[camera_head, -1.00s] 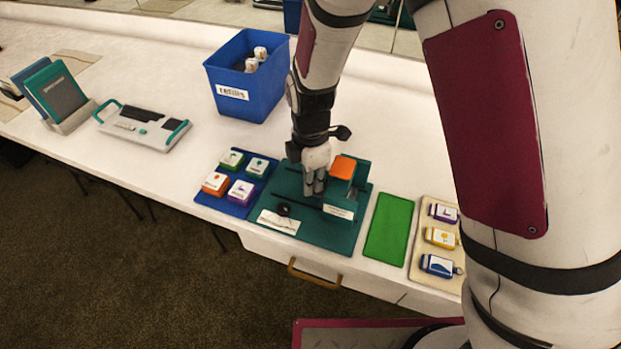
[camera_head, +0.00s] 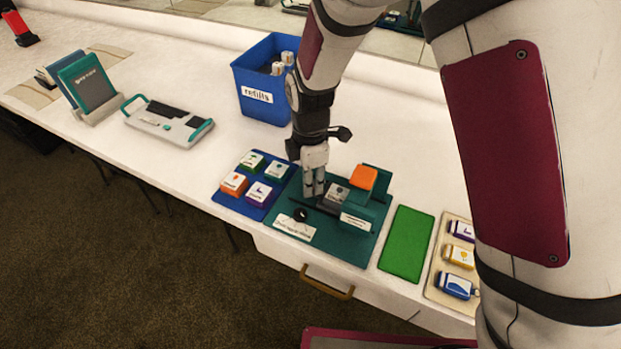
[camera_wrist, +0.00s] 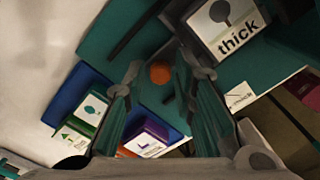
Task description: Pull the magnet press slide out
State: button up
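The magnet press (camera_head: 373,215) is a teal base with a teal housing topped by an orange block (camera_head: 363,177). Its dark grey slide (camera_head: 335,196) stands out to the left of the housing, and its label reads "thick" in the wrist view (camera_wrist: 236,34). My gripper (camera_head: 314,190) points down at the slide's left end. The exact finger contact is unclear.
A blue tray (camera_head: 228,203) with several coloured blocks lies left of the press. A green mat (camera_head: 406,244) and a beige tray (camera_head: 436,267) with labelled pieces lie to the right. A blue refills bin (camera_head: 262,103) stands behind. A drawer handle (camera_head: 326,284) is below the front edge.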

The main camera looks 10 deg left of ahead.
notch_tip(320, 180, up, 12)
dwell(0.6)
